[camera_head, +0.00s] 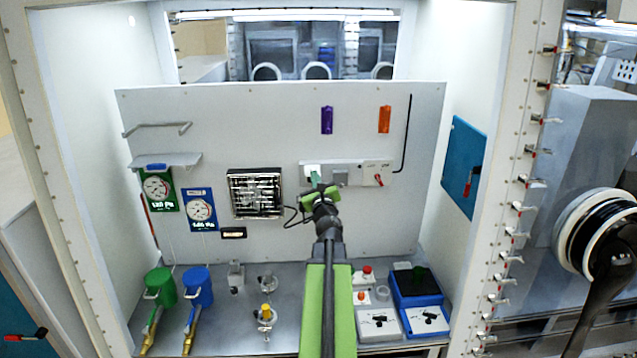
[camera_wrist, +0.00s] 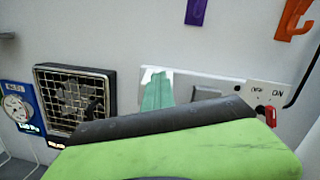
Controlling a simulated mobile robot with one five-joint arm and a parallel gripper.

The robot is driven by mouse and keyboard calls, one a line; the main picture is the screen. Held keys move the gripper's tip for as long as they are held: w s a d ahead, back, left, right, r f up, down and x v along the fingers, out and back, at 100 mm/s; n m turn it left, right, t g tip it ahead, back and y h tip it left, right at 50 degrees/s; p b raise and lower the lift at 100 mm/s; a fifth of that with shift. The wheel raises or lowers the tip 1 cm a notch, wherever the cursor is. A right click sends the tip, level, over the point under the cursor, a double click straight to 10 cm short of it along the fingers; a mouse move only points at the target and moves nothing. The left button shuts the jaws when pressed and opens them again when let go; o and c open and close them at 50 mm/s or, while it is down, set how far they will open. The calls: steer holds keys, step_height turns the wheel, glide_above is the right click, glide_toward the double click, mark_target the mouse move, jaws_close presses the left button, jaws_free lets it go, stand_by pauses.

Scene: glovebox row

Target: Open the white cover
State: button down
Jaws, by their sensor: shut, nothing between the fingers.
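The white cover (camera_head: 311,168) is a small pale piece at the left end of a white strip on the back panel. It also shows in the wrist view (camera_wrist: 150,71), mostly behind a green fingertip. My gripper (camera_head: 315,178) is shut and empty, its green tips directly in front of the cover. In the wrist view my gripper (camera_wrist: 158,92) overlaps the cover's lower part. I cannot tell whether the tips touch it. The cover looks closed, but its lower edge is hidden.
Right of the cover on the strip (camera_wrist: 228,82) are a grey square (camera_head: 340,177) and a red switch (camera_head: 379,180). A fan grille (camera_head: 255,194) is to the left. Purple (camera_head: 326,120) and orange (camera_head: 384,119) hooks hang above. Instruments and a blue box (camera_head: 416,287) stand below.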

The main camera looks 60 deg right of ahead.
steer(key=shift+w+d+r+p, duration=0.15)
steer(key=shift+d+r+p, duration=0.1)
steer(key=shift+r+p, duration=0.4)
steer(key=shift+w+d+r+p, duration=0.15)
steer(key=shift+d+r+p, duration=0.15)
steer(key=shift+r+p, duration=0.3)
steer(key=shift+w+d+r+p, duration=0.15)
steer(key=shift+d+r+p, duration=0.1)
steer(key=shift+r+p, duration=0.4)
steer(key=shift+r, duration=0.15)
